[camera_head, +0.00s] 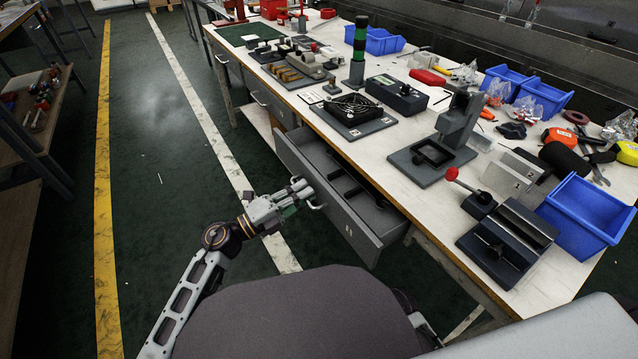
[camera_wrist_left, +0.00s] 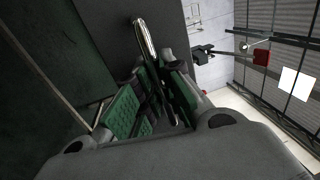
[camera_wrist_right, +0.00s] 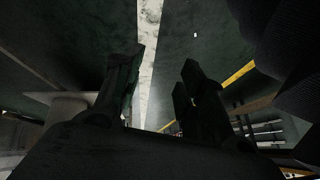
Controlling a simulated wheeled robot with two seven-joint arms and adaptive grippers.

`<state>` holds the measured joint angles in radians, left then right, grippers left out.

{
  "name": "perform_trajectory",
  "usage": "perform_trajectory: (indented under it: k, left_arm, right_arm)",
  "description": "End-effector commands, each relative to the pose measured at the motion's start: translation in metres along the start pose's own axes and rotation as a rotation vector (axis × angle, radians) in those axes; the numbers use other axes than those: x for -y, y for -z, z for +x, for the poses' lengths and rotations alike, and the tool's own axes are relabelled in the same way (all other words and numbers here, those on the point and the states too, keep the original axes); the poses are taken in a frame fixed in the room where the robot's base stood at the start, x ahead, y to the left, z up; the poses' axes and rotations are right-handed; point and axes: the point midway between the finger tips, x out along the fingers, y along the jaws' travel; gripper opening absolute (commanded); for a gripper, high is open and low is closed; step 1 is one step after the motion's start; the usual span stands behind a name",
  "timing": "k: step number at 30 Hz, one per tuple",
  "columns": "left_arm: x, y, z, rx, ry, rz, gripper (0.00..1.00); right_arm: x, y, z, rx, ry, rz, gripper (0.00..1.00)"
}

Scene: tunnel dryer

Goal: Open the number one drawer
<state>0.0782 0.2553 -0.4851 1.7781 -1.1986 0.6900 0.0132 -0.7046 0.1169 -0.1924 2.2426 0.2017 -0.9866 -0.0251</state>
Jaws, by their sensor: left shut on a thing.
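A grey drawer (camera_head: 342,205) under the long workbench stands pulled out, with several dark tools visible inside. My left gripper (camera_head: 303,191) is at the drawer's front, shut on its metal handle (camera_head: 318,206). In the left wrist view the shiny handle (camera_wrist_left: 146,45) runs between the green-padded fingers of the left gripper (camera_wrist_left: 152,105). No number on the drawer is readable. My right gripper (camera_wrist_right: 158,85) shows only in the right wrist view, with its two dark fingers apart and nothing between them, above the floor.
The workbench top (camera_head: 400,150) holds fixtures, tools and blue bins (camera_head: 587,212). Other closed drawers (camera_head: 268,103) sit farther along the bench. A shelf with items (camera_head: 35,105) stands at the far left. The green floor (camera_head: 165,180) between them is clear.

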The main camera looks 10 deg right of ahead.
Motion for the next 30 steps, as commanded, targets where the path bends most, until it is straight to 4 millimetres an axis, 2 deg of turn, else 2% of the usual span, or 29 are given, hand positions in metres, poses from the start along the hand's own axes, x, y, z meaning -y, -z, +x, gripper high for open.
perform_trajectory:
  k: [9, 18, 24, 30]
  left_arm:
    - [0.011, 0.000, -0.065, 0.000, -0.007, -0.001, 0.00]
    - [0.021, 0.000, -0.120, 0.000, -0.006, -0.001, 0.00]
    - [0.025, 0.000, -0.142, 0.000, -0.003, -0.001, 0.00]
    - [0.027, 0.000, -0.150, -0.001, -0.002, -0.001, 0.00]
  right_arm:
    - [0.001, 0.015, -0.029, 0.051, -0.025, -0.027, 0.40]
    - [0.001, 0.022, -0.046, 0.088, -0.044, -0.041, 0.40]
    - [0.000, 0.024, -0.052, 0.103, -0.051, -0.045, 0.40]
    - [0.000, 0.024, -0.054, 0.108, -0.055, -0.046, 0.40]
